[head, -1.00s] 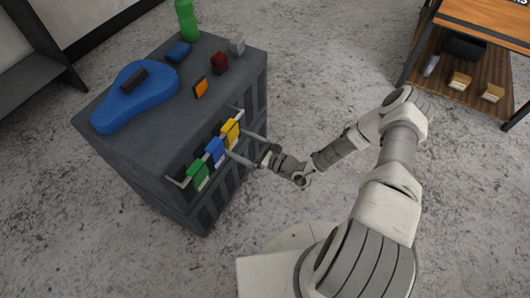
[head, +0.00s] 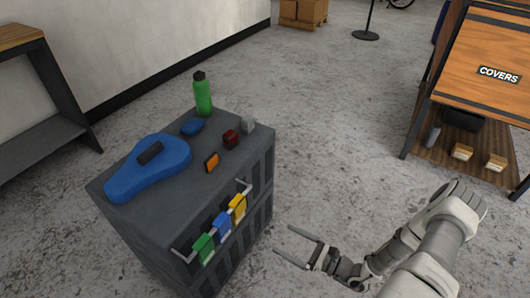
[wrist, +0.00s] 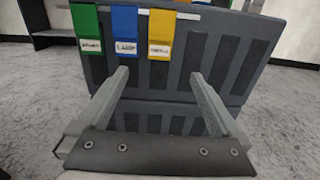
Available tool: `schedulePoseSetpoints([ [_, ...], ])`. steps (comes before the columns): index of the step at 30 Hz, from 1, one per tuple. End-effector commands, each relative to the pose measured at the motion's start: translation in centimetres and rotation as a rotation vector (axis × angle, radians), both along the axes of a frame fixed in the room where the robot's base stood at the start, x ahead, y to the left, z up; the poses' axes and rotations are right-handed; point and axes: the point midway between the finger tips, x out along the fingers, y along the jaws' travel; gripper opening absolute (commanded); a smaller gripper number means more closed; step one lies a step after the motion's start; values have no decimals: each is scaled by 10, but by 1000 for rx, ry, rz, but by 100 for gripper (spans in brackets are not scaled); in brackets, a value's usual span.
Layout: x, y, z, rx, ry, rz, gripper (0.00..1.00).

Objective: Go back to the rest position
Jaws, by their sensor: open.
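My gripper (head: 291,247) is open and empty in the head view, to the right of the dark grey crate (head: 125,232) and apart from it. In the wrist view my gripper (wrist: 165,90) shows two spread fingers pointing at the crate's slatted side (wrist: 235,65), with nothing between them. A green tag (head: 203,249), a blue tag (head: 222,225) and a yellow tag (head: 238,207) hang on a rail on the crate's side. The same green (wrist: 87,27), blue (wrist: 125,28) and yellow (wrist: 160,35) tags show in the wrist view, with white labels.
On the crate's top are a blue saddle-shaped cover (head: 160,170), a green bottle (head: 202,95), a blue item (head: 192,126), and orange (head: 211,162), red (head: 230,139) and grey (head: 248,125) blocks. A wooden shelf marked COVERS (head: 480,60) stands right. Floor between is clear.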

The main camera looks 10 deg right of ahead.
Motion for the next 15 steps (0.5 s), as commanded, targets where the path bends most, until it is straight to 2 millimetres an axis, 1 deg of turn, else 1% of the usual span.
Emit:
schedulePoseSetpoints([
  [5,1,-1,4,-13,-9,17,100],
  [8,3,-2,16,-52,-32,73,100],
  [11,5,-4,37,-115,-71,165,100],
  [15,4,-4,71,-226,-133,318,100],
])
